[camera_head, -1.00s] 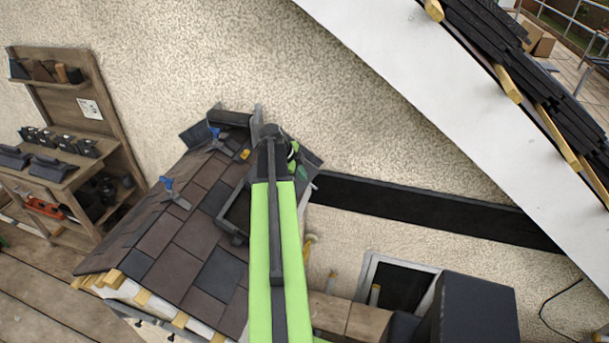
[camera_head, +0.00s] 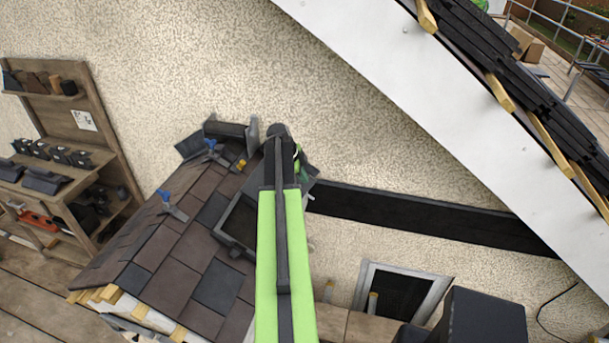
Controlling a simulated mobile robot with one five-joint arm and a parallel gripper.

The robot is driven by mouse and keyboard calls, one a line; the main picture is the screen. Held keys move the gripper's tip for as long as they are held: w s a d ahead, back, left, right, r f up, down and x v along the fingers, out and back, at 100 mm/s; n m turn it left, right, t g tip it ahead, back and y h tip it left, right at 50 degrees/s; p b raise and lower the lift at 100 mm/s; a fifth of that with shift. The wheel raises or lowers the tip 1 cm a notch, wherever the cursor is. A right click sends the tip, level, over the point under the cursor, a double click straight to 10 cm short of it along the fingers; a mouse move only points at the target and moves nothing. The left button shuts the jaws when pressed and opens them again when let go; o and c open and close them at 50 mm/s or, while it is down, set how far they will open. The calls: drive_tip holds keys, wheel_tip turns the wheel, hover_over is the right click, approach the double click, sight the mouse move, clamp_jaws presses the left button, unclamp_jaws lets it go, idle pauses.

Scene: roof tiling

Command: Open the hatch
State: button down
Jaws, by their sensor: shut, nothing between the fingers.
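The hatch (camera_head: 237,222) is a dark panel in a grey frame, set in the slope of the small tiled roof (camera_head: 180,246). My green and black arm crosses in front of its right side, so only the left part shows. I cannot tell whether its lid is shut or raised. My arm rises to a dark joint above the hatch, with a small bit of green just right of it. My gripper's fingers are hidden behind the arm, and I cannot see whether they touch the hatch.
A wooden shelf unit (camera_head: 75,190) holds tiles at the left. A grey-framed window (camera_head: 402,292) and a dark box (camera_head: 480,318) are at lower right. A white sloping beam (camera_head: 430,110) crosses the upper right.

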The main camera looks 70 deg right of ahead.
drive_tip(key=s+p+v, duration=0.2)
drive_tip(key=p+v, duration=0.8)
drive_tip(key=v, duration=0.1)
drive_tip(key=shift+w+a+r, duration=0.2)
drive_tip(key=shift+w+a, duration=0.15)
drive_tip(key=shift+a, duration=0.05)
